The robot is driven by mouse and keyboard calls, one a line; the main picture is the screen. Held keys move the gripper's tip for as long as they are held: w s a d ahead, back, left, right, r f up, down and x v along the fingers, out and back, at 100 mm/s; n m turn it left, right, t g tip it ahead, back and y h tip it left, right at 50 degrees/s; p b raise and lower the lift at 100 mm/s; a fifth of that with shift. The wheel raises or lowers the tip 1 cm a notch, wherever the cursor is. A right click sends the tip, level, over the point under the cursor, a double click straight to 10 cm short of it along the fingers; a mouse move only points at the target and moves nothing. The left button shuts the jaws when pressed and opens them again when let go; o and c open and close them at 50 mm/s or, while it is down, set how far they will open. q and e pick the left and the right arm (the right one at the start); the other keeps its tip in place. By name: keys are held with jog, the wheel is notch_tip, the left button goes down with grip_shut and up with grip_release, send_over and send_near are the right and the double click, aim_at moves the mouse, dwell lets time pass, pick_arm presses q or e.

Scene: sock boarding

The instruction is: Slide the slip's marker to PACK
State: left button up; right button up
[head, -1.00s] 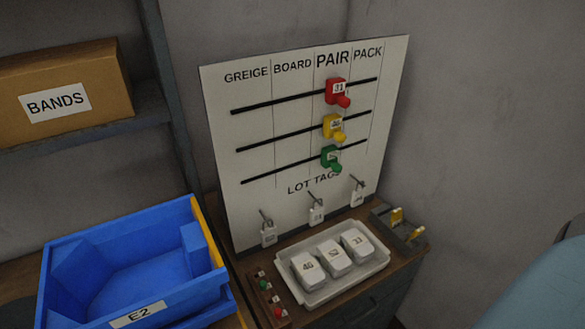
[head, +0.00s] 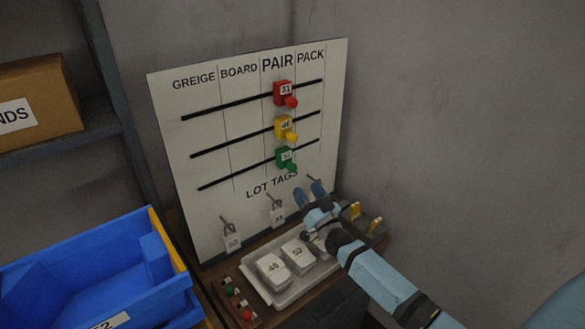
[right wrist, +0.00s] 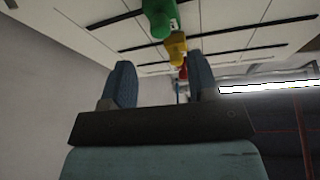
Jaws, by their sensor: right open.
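The white board (head: 165,140) stands upright with columns GREIGE, BOARD, PAIR and PACK and three black slots. A red marker (head: 283,94), a yellow marker (head: 285,127) and a green marker (head: 286,158) all sit in the PAIR column. The green (right wrist: 160,18), yellow (right wrist: 175,47) and red markers also show in the right wrist view, the red one mostly hidden. My right gripper (head: 310,190) is open and empty, below the green marker near the board's lower right. Its two fingers (right wrist: 163,85) point toward the board. My left gripper is not in view.
A white tray (head: 283,297) with numbered blocks stands below the board, partly covered by my right arm. Lot tags hang on hooks at the board's bottom. A blue bin (head: 85,270) is at left, a BANDS box (head: 45,90) on a shelf.

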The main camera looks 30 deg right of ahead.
aim_at(294, 171)
jog(key=p+x, duration=0.1)
jog(key=x, duration=0.7)
jog(key=shift+w+r, duration=0.15)
jog(key=shift+w, duration=0.3)
